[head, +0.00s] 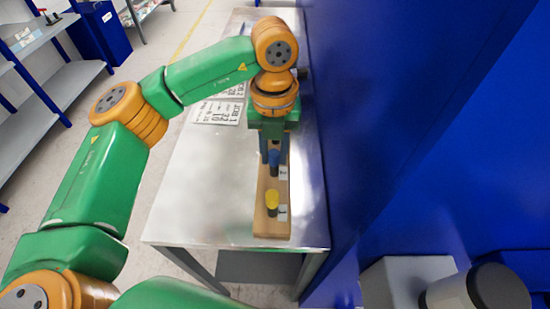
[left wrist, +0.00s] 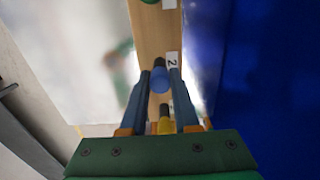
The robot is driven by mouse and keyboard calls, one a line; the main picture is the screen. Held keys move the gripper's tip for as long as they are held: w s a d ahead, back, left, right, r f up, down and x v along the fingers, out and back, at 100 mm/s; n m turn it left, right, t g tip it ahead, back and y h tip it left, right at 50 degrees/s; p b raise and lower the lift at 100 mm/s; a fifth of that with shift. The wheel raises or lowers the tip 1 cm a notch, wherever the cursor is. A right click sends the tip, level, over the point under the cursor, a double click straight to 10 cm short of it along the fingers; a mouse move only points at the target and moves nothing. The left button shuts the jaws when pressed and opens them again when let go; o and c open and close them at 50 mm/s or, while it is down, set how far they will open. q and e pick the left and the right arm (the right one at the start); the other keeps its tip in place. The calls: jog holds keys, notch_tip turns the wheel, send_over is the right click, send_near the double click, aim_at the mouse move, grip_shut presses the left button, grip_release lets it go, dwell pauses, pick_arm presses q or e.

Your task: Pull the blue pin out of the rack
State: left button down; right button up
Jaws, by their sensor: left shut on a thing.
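The wooden rack (head: 266,226) lies lengthwise on the metal table, with number labels along its right side. The blue pin (head: 274,170) is beside label 2, and it also shows in the left wrist view (left wrist: 160,80). My left gripper (head: 274,158) points down over the rack and is shut on the blue pin, one finger on each side. It also shows in the left wrist view (left wrist: 160,76). I cannot tell whether the pin is fully seated. A yellow pin (head: 272,199) stands beside label 1, nearer the front. My right gripper is not in view.
The metal table (head: 190,200) is bare left of the rack. Printed sheets (head: 217,112) lie farther back. A tall blue panel (head: 345,120) stands close along the table's right side. A green thing (left wrist: 150,1) shows at the rack's far part in the wrist view.

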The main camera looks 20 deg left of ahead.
aim_at(274, 152)
pick_arm(q)
jog(key=shift+r, duration=0.15)
jog(key=shift+r+p, duration=2.35)
jog(key=shift+r, duration=0.5)
